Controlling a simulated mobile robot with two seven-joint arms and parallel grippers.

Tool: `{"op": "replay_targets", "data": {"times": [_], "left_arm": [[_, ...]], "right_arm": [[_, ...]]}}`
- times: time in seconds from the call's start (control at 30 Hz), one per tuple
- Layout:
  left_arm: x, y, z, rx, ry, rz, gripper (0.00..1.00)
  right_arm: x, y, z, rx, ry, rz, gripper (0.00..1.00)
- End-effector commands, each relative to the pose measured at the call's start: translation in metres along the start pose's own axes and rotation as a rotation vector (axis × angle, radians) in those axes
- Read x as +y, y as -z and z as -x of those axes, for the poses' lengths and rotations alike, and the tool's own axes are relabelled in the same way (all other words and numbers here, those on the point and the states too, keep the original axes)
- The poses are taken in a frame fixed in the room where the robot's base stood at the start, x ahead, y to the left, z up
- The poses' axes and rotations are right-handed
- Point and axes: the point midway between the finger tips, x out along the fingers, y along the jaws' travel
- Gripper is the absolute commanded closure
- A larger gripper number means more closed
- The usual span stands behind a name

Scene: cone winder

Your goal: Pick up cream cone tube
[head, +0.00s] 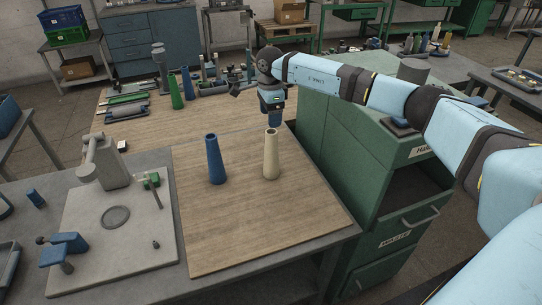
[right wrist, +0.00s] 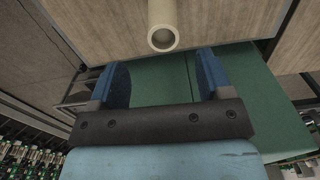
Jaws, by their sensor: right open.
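The cream cone tube (head: 271,158) stands upright on the wooden board at the front, right of the blue cone tube (head: 215,162). My right gripper (head: 272,118) shows just beyond and above the cream tube's top in the head view. In the right wrist view the open gripper (right wrist: 161,70) has its two blue fingers spread wide with nothing between them. The cream tube (right wrist: 162,18) is there with its open round end just past the fingertips, roughly centred between them and apart from both. My left gripper is not in view.
A green cabinet (head: 345,165) stands right of the board under my right arm. A grey fixture (head: 104,165) on a plate stands at the left. Green and blue cone tubes and tools sit on the far wooden surface (head: 215,118). The front of the near board (head: 250,225) is clear.

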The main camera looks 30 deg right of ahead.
Motion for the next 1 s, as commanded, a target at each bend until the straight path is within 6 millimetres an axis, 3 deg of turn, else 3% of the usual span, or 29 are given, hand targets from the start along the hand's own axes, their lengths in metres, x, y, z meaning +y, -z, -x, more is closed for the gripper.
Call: {"op": "replay_targets", "data": {"times": [0.13,0.47,0.73,1.0], "left_arm": [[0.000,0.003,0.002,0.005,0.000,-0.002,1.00],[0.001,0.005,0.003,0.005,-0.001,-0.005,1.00],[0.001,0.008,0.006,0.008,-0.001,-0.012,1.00],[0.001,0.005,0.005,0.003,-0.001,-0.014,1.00]], "right_arm": [[0.000,-0.001,-0.026,-0.001,-0.001,0.001,0.28],[-0.001,0.001,-0.049,-0.002,-0.001,0.000,0.28],[-0.003,0.003,-0.088,-0.002,-0.001,0.000,0.28],[-0.003,0.003,-0.092,-0.003,0.001,0.000,0.30]]}}
